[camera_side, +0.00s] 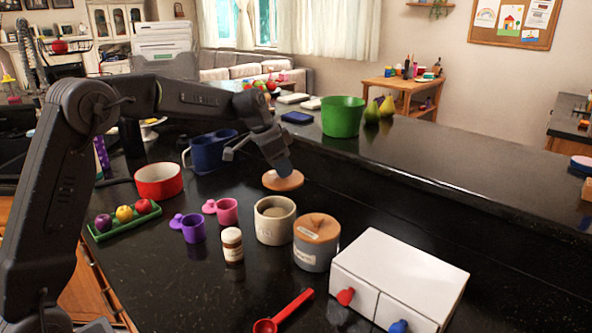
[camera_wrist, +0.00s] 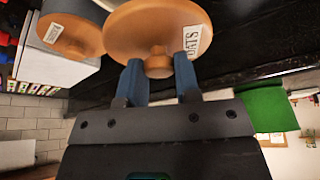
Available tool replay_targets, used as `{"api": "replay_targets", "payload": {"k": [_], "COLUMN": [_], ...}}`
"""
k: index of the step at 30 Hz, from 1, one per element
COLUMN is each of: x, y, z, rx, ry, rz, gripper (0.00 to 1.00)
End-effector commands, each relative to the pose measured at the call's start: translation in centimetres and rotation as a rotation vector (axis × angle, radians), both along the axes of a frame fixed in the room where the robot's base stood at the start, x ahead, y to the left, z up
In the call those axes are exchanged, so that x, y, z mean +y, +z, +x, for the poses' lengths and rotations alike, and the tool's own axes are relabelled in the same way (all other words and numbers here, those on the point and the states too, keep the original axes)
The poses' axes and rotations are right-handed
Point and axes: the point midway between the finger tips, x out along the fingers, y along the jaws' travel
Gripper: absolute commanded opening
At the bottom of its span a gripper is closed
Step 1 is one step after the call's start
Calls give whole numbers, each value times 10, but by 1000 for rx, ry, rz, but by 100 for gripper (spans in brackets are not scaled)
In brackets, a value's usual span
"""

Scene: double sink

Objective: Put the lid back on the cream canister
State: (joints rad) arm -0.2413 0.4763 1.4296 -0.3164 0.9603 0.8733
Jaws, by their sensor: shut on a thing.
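The cream canister (camera_side: 275,226) stands upright on the black counter with its top open. A round wooden lid (camera_side: 288,182) is held above and behind it, apart from its rim in the side view. My gripper (camera_side: 281,168) is shut on the lid's knob. In the wrist view, the two blue fingers of my gripper (camera_wrist: 158,75) close around the knob under the lid disc (camera_wrist: 150,28). A label reading OATS shows at the lid's right side there. The canister's body is largely hidden in the wrist view.
A grey canister (camera_side: 312,256) with its own wooden lid stands close at the right of the cream one. A small jar (camera_side: 232,246), purple and pink cups, and a white drawer box (camera_side: 395,278) stand nearby. A raised ledge runs behind.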

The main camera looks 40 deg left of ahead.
Motion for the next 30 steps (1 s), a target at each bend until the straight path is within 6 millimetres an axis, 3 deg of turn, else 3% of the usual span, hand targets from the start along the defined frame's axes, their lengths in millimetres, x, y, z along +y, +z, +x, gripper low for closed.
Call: {"api": "replay_targets", "payload": {"k": [3, 7, 30], "x": [-2, -4, -4], "y": [7, 9, -48], "z": [-22, -33, -34], "rx": [-1, -1, 0], "ry": [-20, -31, -35], "rz": [0, 0, -1], "gripper": [6, 6, 6]}}
